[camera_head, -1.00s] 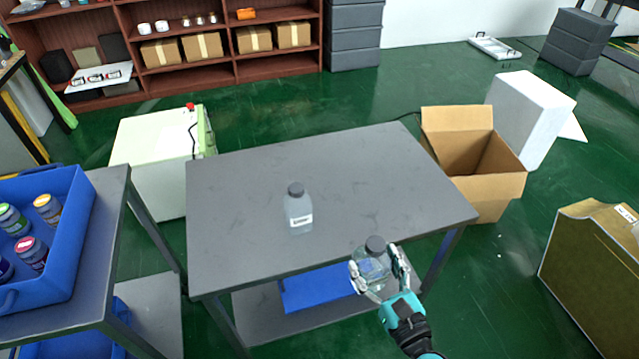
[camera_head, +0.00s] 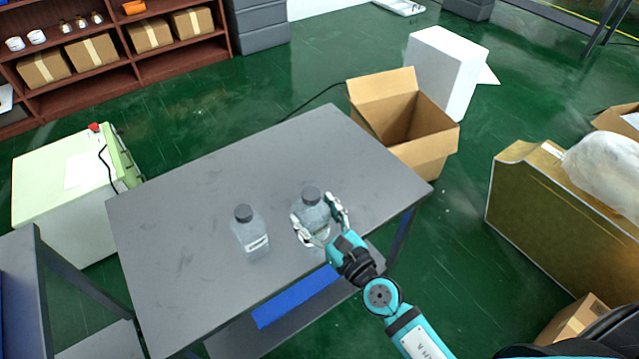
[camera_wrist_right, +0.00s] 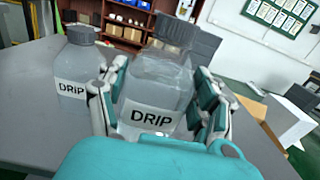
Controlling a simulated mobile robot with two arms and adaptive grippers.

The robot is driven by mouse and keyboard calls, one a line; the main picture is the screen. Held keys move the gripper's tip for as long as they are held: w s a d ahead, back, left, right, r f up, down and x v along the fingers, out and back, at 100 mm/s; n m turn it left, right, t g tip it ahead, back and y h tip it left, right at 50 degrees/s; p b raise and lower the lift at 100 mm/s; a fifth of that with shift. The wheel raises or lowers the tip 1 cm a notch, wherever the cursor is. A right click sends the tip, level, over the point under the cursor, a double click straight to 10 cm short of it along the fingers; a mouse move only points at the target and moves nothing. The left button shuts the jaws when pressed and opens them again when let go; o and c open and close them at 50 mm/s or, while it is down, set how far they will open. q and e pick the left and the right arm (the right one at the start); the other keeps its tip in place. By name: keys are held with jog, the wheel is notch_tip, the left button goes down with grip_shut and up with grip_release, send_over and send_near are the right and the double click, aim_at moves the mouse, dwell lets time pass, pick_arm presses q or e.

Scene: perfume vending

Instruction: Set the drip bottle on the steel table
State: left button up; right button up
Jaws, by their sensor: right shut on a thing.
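My right gripper (camera_head: 322,224) is shut on a clear drip bottle (camera_head: 311,208) with a dark cap. In the right wrist view this bottle (camera_wrist_right: 155,92) shows its DRIP label between the fingers and looks close to upright. It is over the front right part of the grey steel table (camera_head: 180,225); I cannot tell whether its base touches the top. A second drip bottle (camera_head: 250,232) stands upright on the table to its left, apart from it. It also shows in the right wrist view (camera_wrist_right: 78,72). My left gripper is not in view.
An open cardboard box (camera_head: 425,145) stands beyond the table's right end, near a white block (camera_head: 445,75). A white-green cabinet (camera_head: 65,185) stands left of the table. The back and left of the tabletop are clear.

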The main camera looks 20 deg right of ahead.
jog(key=w+d+f+b, duration=0.1)
jog(key=w+d+b, duration=0.1)
jog(key=w, duration=0.1)
jog(key=w+d+f+b, duration=0.1)
jog(key=w+d+f, duration=0.1)
jog(key=w, duration=0.2)
jog(key=w+d+f+b, duration=0.1)
jog(key=w+d+b, duration=0.1)
jog(key=w, duration=0.1)
jog(key=shift+w+d+f+b, duration=0.3)
jog(key=shift+w+d+f, duration=0.1)
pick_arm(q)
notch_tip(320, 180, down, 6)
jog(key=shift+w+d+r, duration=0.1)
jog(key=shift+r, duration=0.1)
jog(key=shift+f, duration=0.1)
